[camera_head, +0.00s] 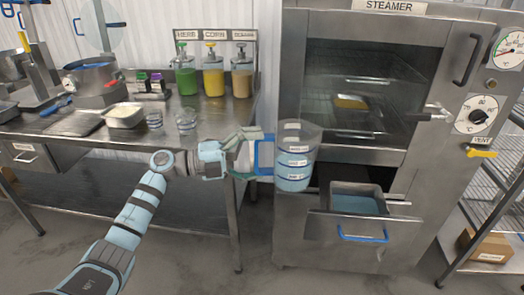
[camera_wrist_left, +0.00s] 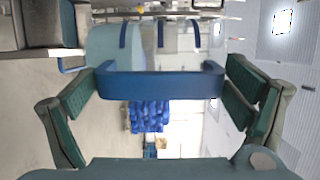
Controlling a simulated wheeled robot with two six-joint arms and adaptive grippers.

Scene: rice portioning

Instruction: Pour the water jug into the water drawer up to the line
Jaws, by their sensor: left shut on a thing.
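The clear water jug (camera_head: 296,158) has marked bands, bluish water in its lower part and a blue handle. My left gripper (camera_head: 250,155) is shut on the blue handle, which also shows between the fingers in the left wrist view (camera_wrist_left: 160,86). The jug is held in the air, about upright, left of the steamer's lower front. The water drawer (camera_head: 358,222) is pulled out below the steamer, with a blue handle and bluish water inside. The jug is above and left of the drawer's opening, apart from it. Any fill line in the drawer is too small to see.
The steamer (camera_head: 420,90) stands behind, its upper chamber showing a tray inside. A steel table (camera_head: 213,108) at left holds sauce dispensers (camera_head: 213,75), a white tub (camera_head: 124,116) and glasses (camera_head: 186,121). A cardboard box (camera_head: 486,246) sits on the right shelf.

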